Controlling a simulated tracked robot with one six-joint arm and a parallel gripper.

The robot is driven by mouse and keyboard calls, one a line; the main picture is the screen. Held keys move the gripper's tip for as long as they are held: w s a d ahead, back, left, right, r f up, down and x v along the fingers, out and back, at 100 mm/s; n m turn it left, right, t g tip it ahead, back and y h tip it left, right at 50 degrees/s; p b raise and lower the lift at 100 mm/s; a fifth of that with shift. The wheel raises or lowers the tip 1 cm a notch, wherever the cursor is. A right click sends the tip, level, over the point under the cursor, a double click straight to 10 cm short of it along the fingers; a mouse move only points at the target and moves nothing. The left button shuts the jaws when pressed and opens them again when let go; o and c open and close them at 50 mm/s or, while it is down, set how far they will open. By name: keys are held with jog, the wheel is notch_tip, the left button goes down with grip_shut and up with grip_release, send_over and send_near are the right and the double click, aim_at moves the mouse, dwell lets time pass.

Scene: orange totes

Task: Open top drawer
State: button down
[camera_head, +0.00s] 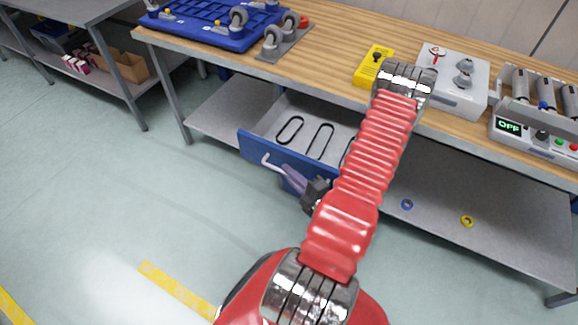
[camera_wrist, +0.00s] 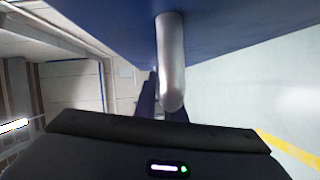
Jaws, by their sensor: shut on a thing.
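The drawer under the workbench top has a blue front (camera_head: 255,150) and stands pulled out, with its grey inside showing from above. A pale bar handle (camera_head: 267,160) is on the front; it also shows in the wrist view (camera_wrist: 170,55), below the blue drawer front (camera_wrist: 240,25). My gripper (camera_head: 288,173) is at the handle, its dark fingers shut on it. In the wrist view the fingers (camera_wrist: 162,100) lie on both sides of the handle's end. My red arm covers the right part of the drawer.
Several black loops (camera_head: 320,141) lie in the drawer. On the wooden bench top (camera_head: 335,50) are a blue tray (camera_head: 205,35), a yellow box (camera_head: 373,67) and a grey device (camera_head: 450,85). A lower shelf (camera_head: 440,215) holds small rings. The floor at left is clear.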

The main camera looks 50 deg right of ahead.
jog(key=shift+s+a+f, duration=0.1)
jog(key=shift+s+f, duration=0.05)
jog(key=shift+f, duration=0.1)
jog(key=c, duration=1.8)
grip_release()
jog(key=shift+r, duration=0.15)
jog(key=shift+c, duration=0.2)
jog(key=v, duration=1.3)
jog(key=shift+s, duration=0.35)
jog(key=shift+a, duration=0.15)
